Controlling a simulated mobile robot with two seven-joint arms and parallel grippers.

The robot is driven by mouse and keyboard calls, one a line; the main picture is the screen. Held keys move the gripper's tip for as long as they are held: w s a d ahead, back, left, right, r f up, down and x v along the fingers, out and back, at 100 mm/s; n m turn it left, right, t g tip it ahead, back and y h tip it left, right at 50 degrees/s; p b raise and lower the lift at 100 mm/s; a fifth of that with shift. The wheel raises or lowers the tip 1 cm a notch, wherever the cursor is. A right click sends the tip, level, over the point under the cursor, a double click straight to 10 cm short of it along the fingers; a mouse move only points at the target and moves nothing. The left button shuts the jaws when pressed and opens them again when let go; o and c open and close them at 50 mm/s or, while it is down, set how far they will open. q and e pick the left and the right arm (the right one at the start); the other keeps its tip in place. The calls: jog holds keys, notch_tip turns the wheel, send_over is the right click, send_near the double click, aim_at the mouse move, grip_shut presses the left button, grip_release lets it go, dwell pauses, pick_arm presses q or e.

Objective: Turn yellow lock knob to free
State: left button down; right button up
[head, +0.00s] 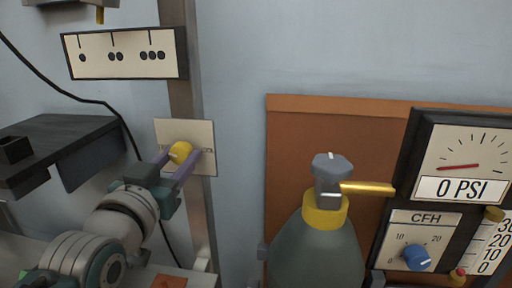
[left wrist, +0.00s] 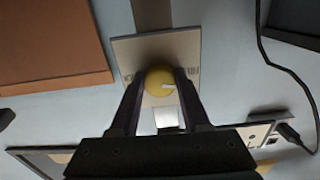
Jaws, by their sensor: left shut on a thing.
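The yellow lock knob (head: 181,152) sits on a pale square plate (head: 203,134) fixed to a vertical metal post. My left gripper (head: 178,160) reaches it from the lower left, with its two purple fingers shut on the knob, one on each side. In the left wrist view the knob (left wrist: 160,81) shows between the dark fingertips, with a white pointer mark on its face aimed right, toward partly hidden lettering on the plate (left wrist: 150,50) that seems to begin "FR". Other lettering at the plate's left edge is mostly covered by a finger. My right gripper is not in view.
A green bottle (head: 318,255) with a yellow collar and brass outlet stands to the right, before a brown board (head: 290,130). Gauges (head: 460,165) are at far right. A dark shelf (head: 60,145) is at left. A dotted sign (head: 125,54) hangs above the plate.

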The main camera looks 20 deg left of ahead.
pick_arm(q)
jog(key=shift+n+p, duration=0.35)
jog(key=shift+n, duration=0.85)
jog(key=shift+c, duration=1.9)
grip_release()
jog(key=p+v, duration=0.2)
jog(key=v, duration=0.8)
jog(key=shift+r, duration=0.1)
